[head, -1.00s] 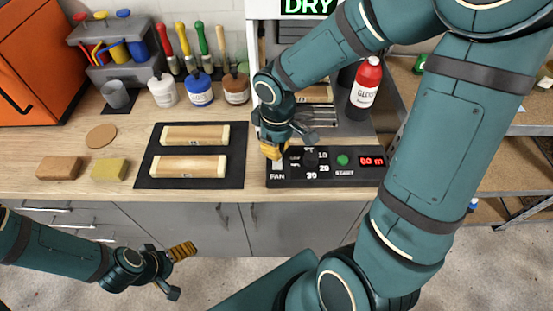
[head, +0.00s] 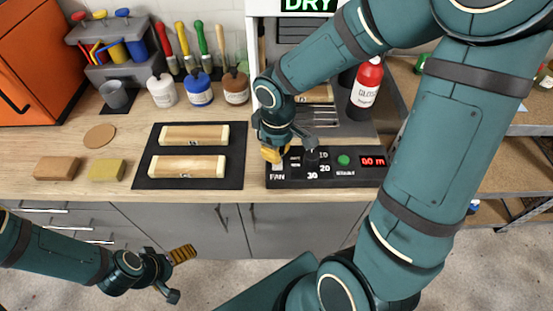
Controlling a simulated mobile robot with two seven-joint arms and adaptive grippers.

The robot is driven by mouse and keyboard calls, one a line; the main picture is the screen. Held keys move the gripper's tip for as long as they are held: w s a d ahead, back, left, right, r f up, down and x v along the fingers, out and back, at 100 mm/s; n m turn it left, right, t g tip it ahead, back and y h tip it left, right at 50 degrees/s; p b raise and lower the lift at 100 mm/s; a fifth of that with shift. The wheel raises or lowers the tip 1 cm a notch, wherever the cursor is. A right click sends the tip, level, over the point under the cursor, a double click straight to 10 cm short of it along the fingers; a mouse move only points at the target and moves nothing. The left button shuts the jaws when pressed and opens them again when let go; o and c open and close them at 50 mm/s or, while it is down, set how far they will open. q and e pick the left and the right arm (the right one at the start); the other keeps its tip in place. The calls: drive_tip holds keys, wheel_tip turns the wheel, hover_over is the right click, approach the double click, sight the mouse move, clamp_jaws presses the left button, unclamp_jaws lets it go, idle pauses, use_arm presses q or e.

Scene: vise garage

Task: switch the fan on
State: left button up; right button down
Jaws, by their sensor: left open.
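The black control panel (head: 325,180) sits at the counter's front edge. Its white switch (head: 277,166), above the label FAN, shows only in part. My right gripper (head: 274,153) is right over the switch and hides its upper part. Its yellow fingertip is at or just above the switch; I cannot tell whether they touch. The finger spacing is unclear from this angle. My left gripper (head: 179,273) is open and empty, in front of the drawers and below the counter.
The panel also has a dark dial (head: 311,157), a green START button (head: 343,160) and a red display (head: 373,161). A black mat (head: 190,184) with two wooden-looking blocks lies left of it. A red-capped bottle (head: 366,83) stands behind. A lit DRY sign is above.

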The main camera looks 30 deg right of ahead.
drive_tip(key=shift+f, duration=0.35)
drive_tip(key=shift+r, duration=0.15)
drive_tip(key=shift+r+p, duration=2.7)
drive_tip(key=shift+r, duration=0.75)
